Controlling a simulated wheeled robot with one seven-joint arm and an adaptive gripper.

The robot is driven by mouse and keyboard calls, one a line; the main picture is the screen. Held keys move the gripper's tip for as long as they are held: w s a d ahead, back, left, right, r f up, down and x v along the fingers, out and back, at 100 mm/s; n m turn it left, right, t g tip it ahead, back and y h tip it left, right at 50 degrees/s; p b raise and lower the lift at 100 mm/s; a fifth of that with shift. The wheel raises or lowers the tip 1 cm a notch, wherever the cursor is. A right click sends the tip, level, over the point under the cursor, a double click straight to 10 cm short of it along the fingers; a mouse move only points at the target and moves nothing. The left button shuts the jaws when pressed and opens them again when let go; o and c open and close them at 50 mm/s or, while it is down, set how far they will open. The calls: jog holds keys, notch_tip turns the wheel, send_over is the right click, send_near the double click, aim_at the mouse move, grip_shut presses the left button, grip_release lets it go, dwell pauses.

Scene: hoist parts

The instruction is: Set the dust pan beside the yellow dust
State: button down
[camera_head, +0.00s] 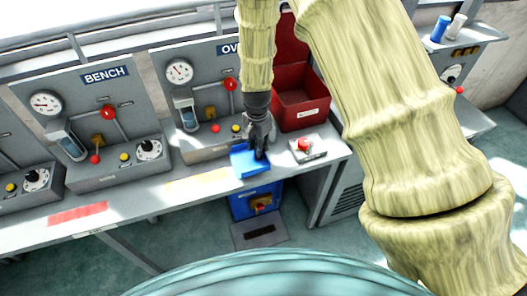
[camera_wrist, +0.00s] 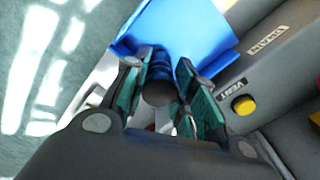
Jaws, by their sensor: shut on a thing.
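The blue dust pan (camera_head: 248,166) is at the bench's front edge, just right of the pale yellow dust patch (camera_head: 197,183). I cannot tell whether it rests on the bench or hangs slightly above it. My gripper (camera_head: 260,150) points down over the pan from behind. In the wrist view my gripper (camera_wrist: 168,80) is shut on the pan's dark round handle, and the blue pan (camera_wrist: 185,30) extends beyond the fingertips. The yellow dust does not show clearly in the wrist view.
A red dust patch (camera_head: 78,214) lies further left on the bench. Control panels with gauges and levers (camera_head: 205,85) stand along the back. A red bin (camera_head: 300,100) and a red-button box (camera_head: 307,149) are at the right. A blue box (camera_head: 257,201) is below the bench.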

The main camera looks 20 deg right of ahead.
jog(key=shift+w+d+f, duration=0.1)
jog(key=shift+w+d, duration=0.05)
jog(key=shift+d, duration=0.4)
jog(key=shift+w+d+f, duration=0.1)
jog(key=shift+w+d, duration=0.05)
jog(key=shift+d, duration=0.4)
jog(key=shift+f+b, duration=1.4)
jog(key=shift+f, duration=0.3)
jog(key=shift+f, duration=0.1)
jog(key=c, duration=1.2)
grip_release()
jog(key=shift+r, duration=0.2)
jog(key=shift+r+b, duration=2)
jog(key=shift+r, duration=3.95)
